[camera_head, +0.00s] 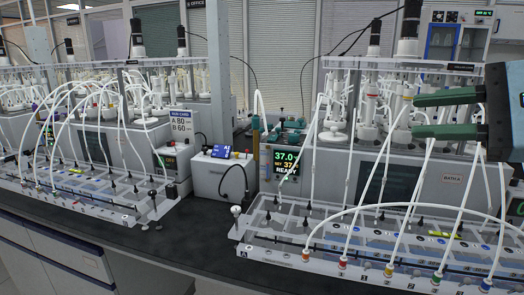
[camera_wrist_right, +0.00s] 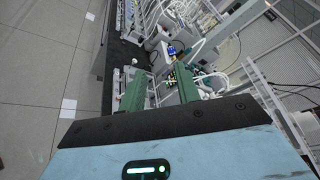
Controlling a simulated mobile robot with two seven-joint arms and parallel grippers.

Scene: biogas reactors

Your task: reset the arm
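My right gripper (camera_head: 413,116) comes in from the right edge in the head view, raised above the right-hand rack. Its two green fingers are apart with nothing held between them. In the right wrist view the same gripper (camera_wrist_right: 158,78) shows its fingers spread, with the bench far beyond them. It looks clear of the tubes and rack, though the exact distance is hard to tell. My left gripper is in neither view.
The right tube rack (camera_head: 330,262) and left tube rack (camera_head: 112,205) carry arching white tubes. A heater unit (camera_head: 286,163) reading 37.0 READY stands between them. A white box (camera_head: 222,176) is beside it. Dark bench top (camera_head: 200,238) is bare between the racks. Open floor (camera_wrist_right: 45,60) lies left in the wrist view.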

